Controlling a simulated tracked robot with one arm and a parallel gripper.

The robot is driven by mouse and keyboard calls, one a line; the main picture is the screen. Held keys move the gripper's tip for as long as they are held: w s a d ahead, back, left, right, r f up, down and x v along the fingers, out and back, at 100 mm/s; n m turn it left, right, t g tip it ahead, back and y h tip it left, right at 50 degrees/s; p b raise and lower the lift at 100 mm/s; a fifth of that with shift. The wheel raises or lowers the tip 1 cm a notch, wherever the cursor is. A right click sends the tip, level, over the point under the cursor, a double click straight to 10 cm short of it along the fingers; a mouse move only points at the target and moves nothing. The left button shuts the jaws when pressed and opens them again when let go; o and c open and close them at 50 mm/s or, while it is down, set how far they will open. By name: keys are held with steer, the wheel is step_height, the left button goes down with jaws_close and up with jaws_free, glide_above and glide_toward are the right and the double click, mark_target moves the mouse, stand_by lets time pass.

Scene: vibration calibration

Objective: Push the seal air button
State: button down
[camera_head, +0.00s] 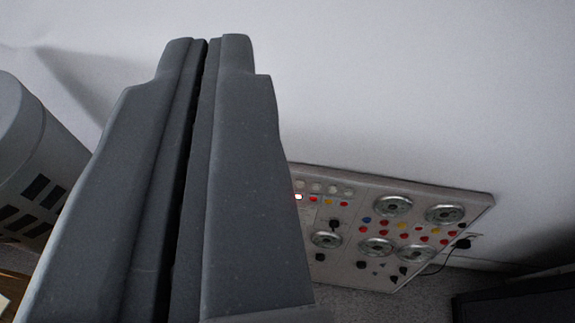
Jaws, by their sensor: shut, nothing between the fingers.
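My gripper (208,40) is large in the left and middle of the view, its two grey fingers shut together with nothing between them. A light control panel (362,184) is to the right of the fingers and farther off, tilted in the picture. It carries round gauges, black knobs, and small red, yellow and blue buttons. The fingers hide the panel's left part. The labels are too small to read, so I cannot tell which button is the seal air button. The gripper appears apart from the panel.
A grey rounded housing (40,150) with dark slots stands at the left. A pale wall (400,80) fills the background. A black cable (447,258) hangs at the panel's right. A dark object (520,300) is at the lower right.

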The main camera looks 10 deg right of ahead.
steer(key=shift+w, duration=0.15)
steer(key=shift+a, duration=0.1)
steer(key=w+d+f+n+h+b, duration=0.1)
steer(key=w+d+f+n+b, duration=0.2)
steer(key=w+f, duration=0.6)
steer(key=w+d+f+n+h+b, duration=0.1)
steer(key=w+d+f+n+b, duration=0.15)
steer(key=w+f, duration=0.65)
steer(key=w+f+n+g+y+b, duration=0.1)
steer(key=w+f+n, duration=0.15)
steer(key=f, duration=0.75)
steer(key=w+f+n+y+b, duration=0.15)
steer(key=f+n, duration=0.25)
steer(key=f, duration=0.6)
steer(key=s+a+f+n+g+y+b, duration=0.1)
steer(key=a+f+n+g+y, duration=0.1)
steer(key=f, duration=1)
steer(key=s+a+f+n+g+y+b, duration=0.1)
steer(key=a+f+n+g+y+b, duration=0.1)
steer(key=f, duration=1.1)
steer(key=shift+s+a+n+y, duration=0.35)
steer(key=shift+a+n, duration=0.5)
steer(key=shift+n, duration=0.15)
steer(key=shift+w, duration=0.15)
